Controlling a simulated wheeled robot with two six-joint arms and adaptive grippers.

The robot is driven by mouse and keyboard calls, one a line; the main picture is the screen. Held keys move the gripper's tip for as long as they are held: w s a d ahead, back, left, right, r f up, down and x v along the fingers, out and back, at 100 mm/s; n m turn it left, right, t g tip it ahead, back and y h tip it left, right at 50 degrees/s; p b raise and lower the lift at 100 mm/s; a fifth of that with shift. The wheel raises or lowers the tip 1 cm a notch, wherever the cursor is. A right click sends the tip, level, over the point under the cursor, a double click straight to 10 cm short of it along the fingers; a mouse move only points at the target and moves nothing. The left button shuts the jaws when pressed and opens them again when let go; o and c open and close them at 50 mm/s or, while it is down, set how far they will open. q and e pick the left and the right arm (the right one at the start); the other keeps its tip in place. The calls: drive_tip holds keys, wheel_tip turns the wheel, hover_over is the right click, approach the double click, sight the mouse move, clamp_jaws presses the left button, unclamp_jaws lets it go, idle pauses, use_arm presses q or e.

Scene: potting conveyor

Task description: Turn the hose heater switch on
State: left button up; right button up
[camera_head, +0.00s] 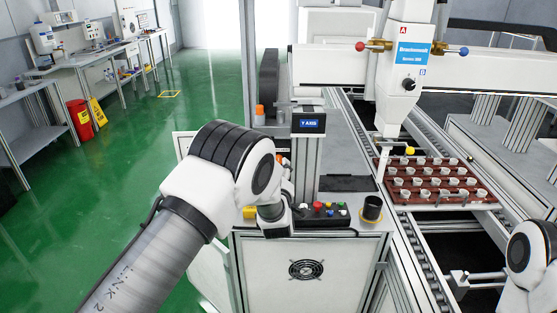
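A control panel with red, green, blue and other coloured buttons (322,209) is on top of the grey cabinet at centre. No label readable here identifies the hose heater switch. My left arm comes in from the lower left. The end of my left gripper (277,222) is at the panel's left end and covers part of it. Its fingers do not show clearly, nor whether it touches anything. My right arm shows only at the lower right edge, its gripper out of view.
A grey post with a blue display (311,123) stands behind the panel. A brown tray (428,178) of small white pots sits on the conveyor at right. Open green floor (190,120) lies at left.

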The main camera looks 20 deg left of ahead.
use_arm(q)
drive_tip(key=x, duration=0.3)
drive_tip(key=shift+w+a+p, duration=0.15)
drive_tip(key=shift+w+p, duration=0.2)
drive_tip(key=shift+c, duration=0.3)
clamp_jaws()
